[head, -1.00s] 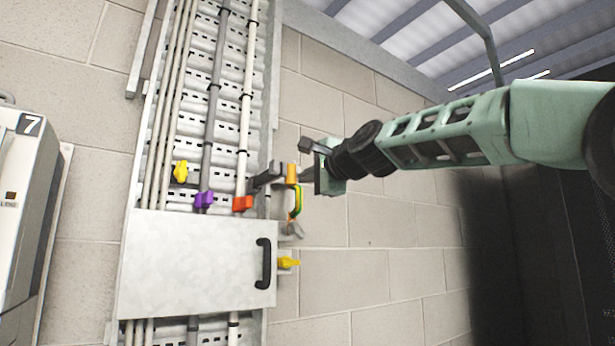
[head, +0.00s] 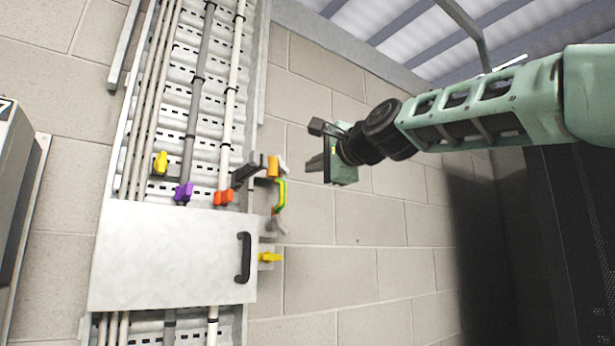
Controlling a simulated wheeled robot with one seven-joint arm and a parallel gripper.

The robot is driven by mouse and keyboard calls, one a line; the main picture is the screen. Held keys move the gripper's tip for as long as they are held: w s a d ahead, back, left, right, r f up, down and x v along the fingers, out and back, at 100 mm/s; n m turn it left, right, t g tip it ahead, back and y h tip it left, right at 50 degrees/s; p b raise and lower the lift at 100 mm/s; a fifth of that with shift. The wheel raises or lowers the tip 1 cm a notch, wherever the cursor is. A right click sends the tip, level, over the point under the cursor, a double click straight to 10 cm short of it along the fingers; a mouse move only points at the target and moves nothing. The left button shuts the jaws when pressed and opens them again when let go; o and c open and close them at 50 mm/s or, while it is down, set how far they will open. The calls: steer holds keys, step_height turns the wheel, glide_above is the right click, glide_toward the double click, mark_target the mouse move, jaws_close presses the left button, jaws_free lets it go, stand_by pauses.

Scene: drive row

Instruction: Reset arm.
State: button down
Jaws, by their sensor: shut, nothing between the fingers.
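My gripper (head: 314,145) is at the end of my green arm, right of the cable tray in the head view. Its dark fingers point left, and nothing shows between them. It stands apart from the handles and the wall fittings, with bare block wall behind it. My arm reaches in from the right edge of the picture.
A metal cover (head: 170,255) with a black handle (head: 243,257) sits on the cable tray. Yellow (head: 161,162), purple (head: 184,191) and orange (head: 224,197) clips are above it. A green-yellow loop (head: 281,196) hangs left of my gripper. Bare wall (head: 390,225) lies below my arm.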

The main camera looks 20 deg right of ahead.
steer(key=v, duration=0.3)
steer(key=shift+s+a+b, duration=0.25)
steer(key=shift+s+b, duration=0.05)
steer(key=shift+b, duration=0.05)
steer(key=s+a+f+n+g+b, duration=0.1)
steer(key=s+a+f+n+g, duration=0.25)
steer(key=f, duration=0.85)
steer(key=s+a+f+n+g, duration=0.3)
steer(key=a+f+n, duration=0.15)
steer(key=f, duration=0.85)
steer(key=s+a+f+n+g+b, duration=0.1)
steer(key=s+a+f+n+g, duration=0.3)
steer(key=f, duration=0.8)
steer(key=s+d+f+n+g+h, duration=0.1)
steer(key=s+f+n+g, duration=0.1)
steer(key=s+f, duration=0.5)
steer(key=s+d+f+n+g+h+b, duration=0.1)
steer(key=s+d+f+n+g+h, duration=0.1)
steer(key=s+f+n, duration=0.3)
steer(key=s+d+f+n+g+h, duration=0.1)
steer(key=s+d+f+n+g, duration=0.1)
steer(key=s+f, duration=0.7)
step_height(320, 180, down, 3)
steer(key=shift+s+f+n+g+h+b, duration=0.1)
steer(key=shift+s+n+g+h+b, duration=0.25)
steer(key=shift+n, duration=0.35)
